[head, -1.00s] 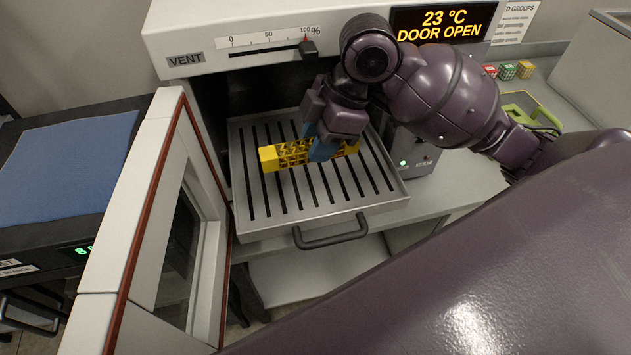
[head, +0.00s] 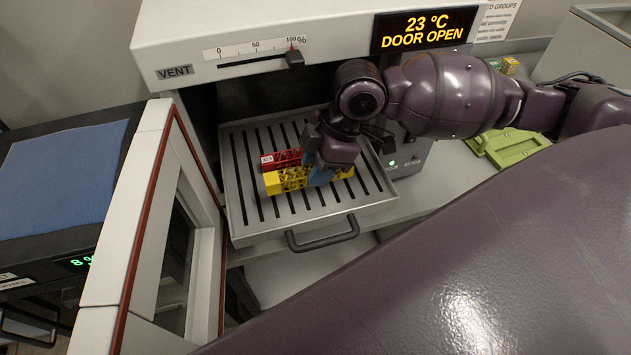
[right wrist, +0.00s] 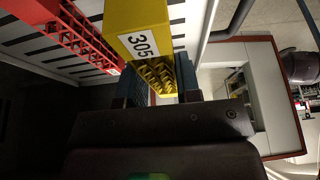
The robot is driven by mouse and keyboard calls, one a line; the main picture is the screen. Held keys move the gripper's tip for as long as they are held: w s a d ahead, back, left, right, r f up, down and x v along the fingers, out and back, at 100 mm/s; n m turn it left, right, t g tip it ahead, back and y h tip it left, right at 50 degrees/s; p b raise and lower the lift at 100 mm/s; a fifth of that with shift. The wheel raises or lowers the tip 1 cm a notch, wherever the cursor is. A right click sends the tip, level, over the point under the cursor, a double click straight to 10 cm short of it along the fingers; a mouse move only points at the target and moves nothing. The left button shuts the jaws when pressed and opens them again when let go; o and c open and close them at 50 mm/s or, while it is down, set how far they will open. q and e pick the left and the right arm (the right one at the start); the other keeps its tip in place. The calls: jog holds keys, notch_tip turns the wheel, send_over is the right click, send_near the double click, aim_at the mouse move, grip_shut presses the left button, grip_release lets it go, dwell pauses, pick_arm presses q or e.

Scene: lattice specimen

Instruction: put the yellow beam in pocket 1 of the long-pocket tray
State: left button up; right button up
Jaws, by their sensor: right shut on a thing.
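The yellow beam (head: 275,184) is an open lattice bar with solid ends; in the right wrist view its near end (right wrist: 135,15) carries the label 305. My right gripper (head: 318,174) is shut on the beam near its middle, with a blue finger on either side, and these fingers also show in the right wrist view (right wrist: 160,88). The beam is over the slotted oven shelf (head: 245,225); I cannot tell how far above it. A green tray (head: 512,146) lies on the bench at the right, partly hidden by my arm; its pockets are not readable. My left gripper is out of view.
A red lattice beam (head: 283,158) is on the shelf just behind the yellow one. The oven door (head: 150,215) stands open at the left. The shelf handle (head: 322,238) juts out in front. The vent panel (head: 250,58) overhangs behind my gripper.

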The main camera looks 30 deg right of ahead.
aim_at(316, 193)
jog(key=shift+f, duration=2.35)
jog(key=o, duration=1)
jog(key=shift+f, duration=0.1)
jog(key=v, duration=1.2)
